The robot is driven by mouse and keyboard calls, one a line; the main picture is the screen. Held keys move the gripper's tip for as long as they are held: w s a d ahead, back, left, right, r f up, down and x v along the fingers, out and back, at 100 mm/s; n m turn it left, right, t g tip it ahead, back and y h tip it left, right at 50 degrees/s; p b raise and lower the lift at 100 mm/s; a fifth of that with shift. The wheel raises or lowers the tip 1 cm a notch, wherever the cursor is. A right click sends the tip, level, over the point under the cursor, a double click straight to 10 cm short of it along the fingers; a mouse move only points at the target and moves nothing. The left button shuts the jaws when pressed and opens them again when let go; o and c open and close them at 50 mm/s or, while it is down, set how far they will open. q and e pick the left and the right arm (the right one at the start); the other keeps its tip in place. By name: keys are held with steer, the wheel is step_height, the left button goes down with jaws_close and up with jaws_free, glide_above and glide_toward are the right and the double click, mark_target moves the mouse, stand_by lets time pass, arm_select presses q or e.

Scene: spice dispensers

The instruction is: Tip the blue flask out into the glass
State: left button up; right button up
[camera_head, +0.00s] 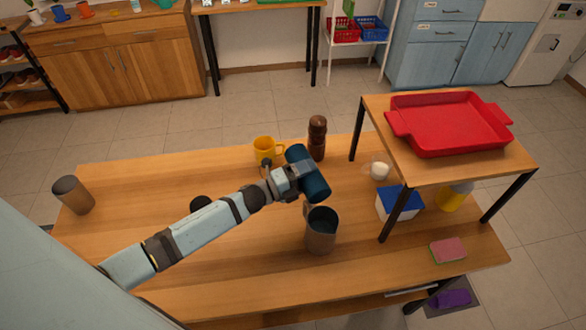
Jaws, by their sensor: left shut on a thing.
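My left gripper (296,177) is shut on the dark blue flask (315,185), around its middle. The flask is tilted, its far end up and left in the picture and its near end down and right. That near end shows just behind the rim of a grey-brown vessel (320,236) with a side handle, standing upright on the table. Whether they touch, and whether anything flows, I cannot tell. A small clear glass-like vessel (379,170) with something whitish stands by the shelf stand. Which vessel is the task's glass is not clear. My right gripper is not in view.
A yellow mug (265,149) and a brown grinder (317,137) stand behind the flask. A raised shelf (388,131) bears a red tray (452,125); under it are a blue-lidded box (399,204) and a yellow container (455,197). A brown cylinder (73,195) stands far left.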

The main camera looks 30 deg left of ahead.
arm_select(q)
steer(key=shift+f+n, duration=0.25)
steer(key=shift+n, duration=0.05)
steer(key=shift+w+a+f+n, duration=0.1)
steer(key=shift+w+a+n, duration=0.1)
steer(key=shift+n, duration=0.5)
stand_by(0.4)
